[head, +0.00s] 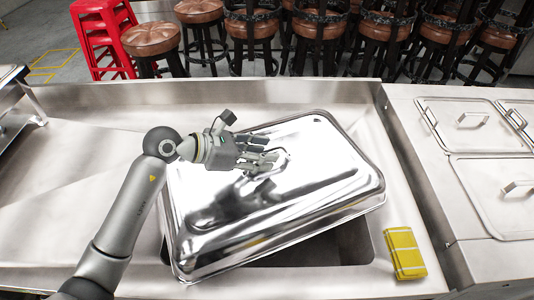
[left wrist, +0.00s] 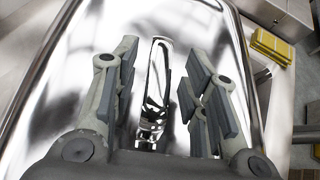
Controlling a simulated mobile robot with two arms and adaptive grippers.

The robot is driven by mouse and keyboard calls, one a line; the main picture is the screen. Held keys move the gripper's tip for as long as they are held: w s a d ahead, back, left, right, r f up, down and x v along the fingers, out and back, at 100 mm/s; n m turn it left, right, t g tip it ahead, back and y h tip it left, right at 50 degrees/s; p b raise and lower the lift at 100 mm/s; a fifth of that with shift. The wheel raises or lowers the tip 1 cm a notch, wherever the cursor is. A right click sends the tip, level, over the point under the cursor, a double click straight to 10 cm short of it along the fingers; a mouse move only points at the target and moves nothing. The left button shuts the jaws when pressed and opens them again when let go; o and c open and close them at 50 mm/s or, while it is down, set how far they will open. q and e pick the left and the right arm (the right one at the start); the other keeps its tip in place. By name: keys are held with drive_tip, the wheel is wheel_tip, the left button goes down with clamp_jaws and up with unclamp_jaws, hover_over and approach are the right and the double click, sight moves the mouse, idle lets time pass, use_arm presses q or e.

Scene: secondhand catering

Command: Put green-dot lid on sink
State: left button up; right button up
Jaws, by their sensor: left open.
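A large shiny metal lid (head: 335,175) lies askew over the sink (head: 300,286), with part of the dark basin opening showing along its front and right edges. I cannot make out a green dot on it. My left gripper (head: 272,160) is over the middle of the lid, with its fingers spread. In the left wrist view, the lid's handle (left wrist: 155,90) lies between the open fingers of my left gripper (left wrist: 162,58). I cannot tell whether the fingers touch it. My right gripper is not in view.
A folded yellow cloth (head: 404,253) lies on the counter right of the lid; it also shows in the left wrist view (left wrist: 272,46). Lidded metal pans (head: 470,125) sit in the counter at right. Red stools (head: 103,35) and brown-seated stools (head: 200,10) stand behind.

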use_arm(q)
drive_tip(key=b+v, duration=0.2)
drive_tip(key=v, duration=0.7)
drive_tip(key=shift+a, duration=0.25)
drive_tip(key=shift+s+a+r, duration=0.15)
drive_tip(key=shift+a+r, duration=0.05)
drive_tip(key=shift+a, duration=0.1)
